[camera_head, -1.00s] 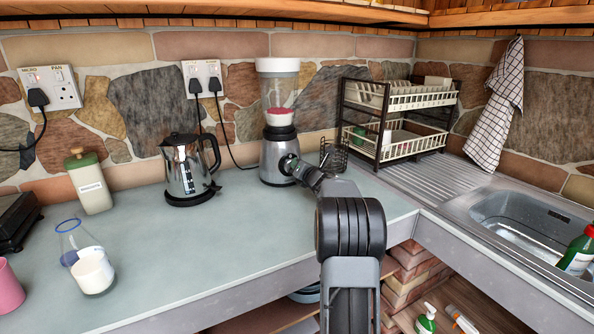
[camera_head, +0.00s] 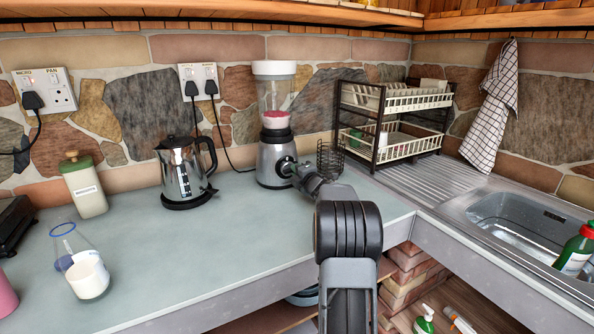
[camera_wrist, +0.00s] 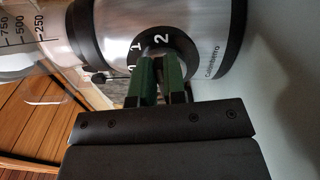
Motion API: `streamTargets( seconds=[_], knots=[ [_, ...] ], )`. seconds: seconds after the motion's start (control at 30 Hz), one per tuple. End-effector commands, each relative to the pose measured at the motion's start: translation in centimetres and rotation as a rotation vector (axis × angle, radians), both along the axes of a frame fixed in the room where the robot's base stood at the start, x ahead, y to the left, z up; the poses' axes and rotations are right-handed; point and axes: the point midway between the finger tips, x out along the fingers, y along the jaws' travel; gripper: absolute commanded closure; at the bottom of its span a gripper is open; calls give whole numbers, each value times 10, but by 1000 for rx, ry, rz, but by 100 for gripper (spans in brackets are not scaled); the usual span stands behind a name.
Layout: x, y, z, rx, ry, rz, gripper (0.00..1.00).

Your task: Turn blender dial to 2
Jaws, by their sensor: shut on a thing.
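The blender (camera_head: 271,168) stands on the counter against the stone wall, with a silver base and a clear jar with something pink low inside. Its dark dial (camera_wrist: 172,47) faces me in the wrist view, with white marks 1 and 2 readable and another mark partly hidden by a finger. My gripper (camera_wrist: 157,68) has its green-padded fingers at the dial, closed on its knob. The fingers cover most of the knob, so its pointer cannot be read. In the head view my forearm hides part of the gripper.
A kettle (camera_head: 183,175) stands left of the blender. A dark wire holder (camera_head: 330,160) and a dish rack (camera_head: 380,150) stand to its right. The sink (camera_head: 520,220) is further right. The counter (camera_head: 180,245) in front of the blender is clear.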

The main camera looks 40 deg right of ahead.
Motion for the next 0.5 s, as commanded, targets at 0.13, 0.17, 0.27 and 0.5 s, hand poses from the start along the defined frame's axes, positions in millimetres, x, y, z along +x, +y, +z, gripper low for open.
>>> streamTargets(
  seconds=[0.13, 0.17, 0.27, 0.5],
  knots=[
    [0, 0, -2, 65, -8, 0, 100],
    [0, 0, -2, 74, -9, 0, 100],
    [0, 0, -2, 102, -12, 0, 100],
    [0, 0, -3, 133, -17, 0, 100]
  ],
)
